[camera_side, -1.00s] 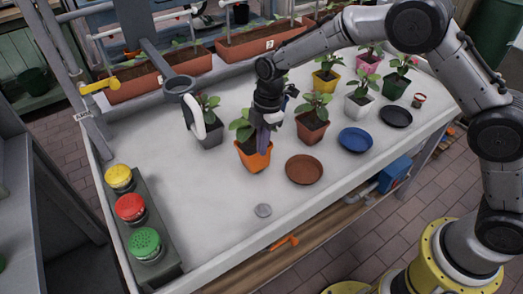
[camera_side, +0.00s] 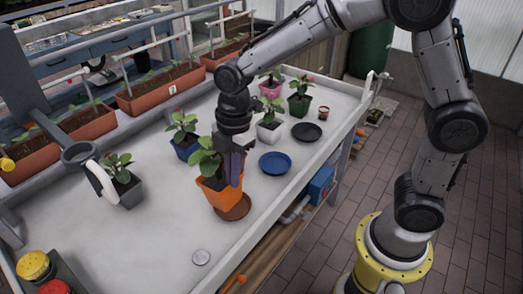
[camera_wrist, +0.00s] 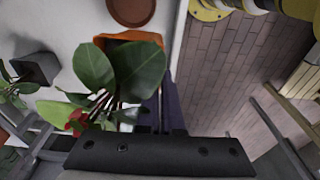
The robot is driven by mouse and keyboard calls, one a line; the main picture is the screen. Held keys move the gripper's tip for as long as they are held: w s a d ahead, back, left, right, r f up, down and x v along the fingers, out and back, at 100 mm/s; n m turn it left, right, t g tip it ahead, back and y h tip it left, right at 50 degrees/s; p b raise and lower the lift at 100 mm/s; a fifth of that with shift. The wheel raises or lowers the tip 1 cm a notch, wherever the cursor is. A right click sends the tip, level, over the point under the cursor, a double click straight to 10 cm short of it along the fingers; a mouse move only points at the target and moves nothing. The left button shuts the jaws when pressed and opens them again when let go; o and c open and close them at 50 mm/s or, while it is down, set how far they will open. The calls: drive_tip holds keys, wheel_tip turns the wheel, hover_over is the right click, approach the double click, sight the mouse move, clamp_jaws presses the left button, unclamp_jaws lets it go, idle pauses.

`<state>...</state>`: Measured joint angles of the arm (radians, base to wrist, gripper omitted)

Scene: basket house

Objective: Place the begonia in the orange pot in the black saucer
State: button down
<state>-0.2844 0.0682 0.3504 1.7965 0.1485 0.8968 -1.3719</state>
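The begonia in the orange pot (camera_side: 216,196) is at the middle of the side view, with broad green leaves. My gripper (camera_side: 232,172) points down at the pot's right side, its dark purple fingers shut on the rim. The pot covers part of the brown saucer (camera_side: 237,208) in the side view and looks raised off the table. The wrist view shows the orange pot (camera_wrist: 140,37) behind leaves, with red flowers lower left. The black saucer (camera_side: 307,132) lies empty at the back right, past the blue saucer (camera_side: 275,162).
A blue pot (camera_side: 186,148) and a grey pot (camera_side: 128,190) stand to the left. A small metal disc (camera_side: 201,257) lies near the front edge.

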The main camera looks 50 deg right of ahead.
drive_tip(key=shift+w, duration=0.15)
drive_tip(key=d+m+t+h, duration=0.2)
drive_tip(key=d+m, duration=0.8)
drive_tip(key=d, duration=1.7)
drive_tip(key=s+d+m, duration=0.3)
drive_tip(key=s+d, duration=0.3)
drive_tip(key=d, duration=0.4)
drive_tip(key=w+d+f, duration=0.9)
drive_tip(key=w+f, duration=0.2)
drive_tip(key=f, duration=0.1)
drive_tip(key=shift+f, duration=0.15)
drive_tip(key=shift+f, duration=0.1)
